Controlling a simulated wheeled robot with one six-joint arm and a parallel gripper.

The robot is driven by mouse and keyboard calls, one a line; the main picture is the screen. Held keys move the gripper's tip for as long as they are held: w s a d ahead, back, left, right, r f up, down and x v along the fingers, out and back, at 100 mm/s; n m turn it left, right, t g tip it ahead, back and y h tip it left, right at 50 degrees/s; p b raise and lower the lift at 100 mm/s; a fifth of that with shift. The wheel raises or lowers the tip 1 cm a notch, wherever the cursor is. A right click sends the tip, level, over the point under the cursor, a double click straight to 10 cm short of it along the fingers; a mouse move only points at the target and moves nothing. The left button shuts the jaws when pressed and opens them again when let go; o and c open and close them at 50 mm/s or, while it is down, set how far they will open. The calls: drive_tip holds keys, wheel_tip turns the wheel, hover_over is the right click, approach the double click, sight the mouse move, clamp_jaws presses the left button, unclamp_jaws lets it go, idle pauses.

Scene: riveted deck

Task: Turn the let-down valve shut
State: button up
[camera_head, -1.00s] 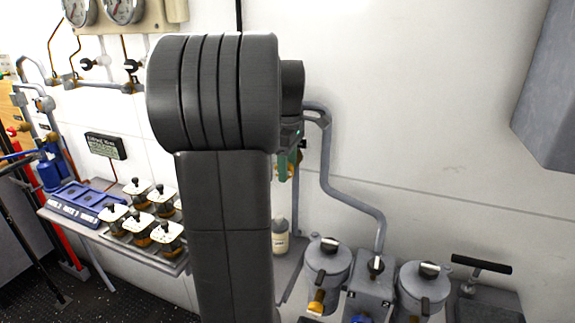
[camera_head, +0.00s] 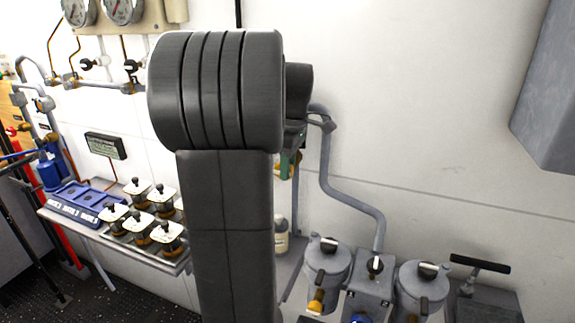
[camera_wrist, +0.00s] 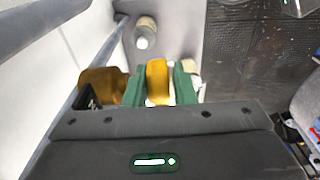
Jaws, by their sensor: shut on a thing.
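My gripper (camera_wrist: 160,86) has green fingers, shut on a yellow-brass handle that stands between them in the wrist view. I take this handle (camera_wrist: 157,72) to be the let-down valve's. A wider brass body (camera_wrist: 102,80) of the same fitting shows just left of the fingers, with a dark part below it. In the head view my own arm hides most of the valve. Only a bit of green finger and brass shows to the right of the arm, where my gripper (camera_head: 291,160) is. How far the handle is turned cannot be told.
A grey pipe (camera_head: 335,180) runs down the white wall close to the gripper. A pale bottle (camera_head: 281,236) stands below. Grey lidded canisters (camera_head: 327,262) are at lower right. A shelf of several white-topped valves (camera_head: 139,212) is at left. A grey box (camera_head: 548,100) juts out at upper right.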

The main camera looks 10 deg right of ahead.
sight(292, 169)
drive_tip(key=o, duration=1)
drive_tip(key=shift+r, duration=0.15)
drive_tip(key=r, duration=0.9)
drive_tip(key=d+r, duration=0.1)
drive_tip(key=r, duration=0.3)
drive_tip(key=shift+s+r, duration=0.3)
drive_tip(key=shift+s, duration=0.05)
drive_tip(key=shift+f, duration=0.1)
drive_tip(key=f, duration=0.9)
drive_tip(key=a+f, duration=0.1)
drive_tip(key=f, duration=0.4)
drive_tip(key=shift+w, duration=0.35)
drive_tip(key=shift+a+r, duration=0.1)
drive_tip(key=shift+r, duration=0.05)
drive_tip(key=shift+r, duration=0.1)
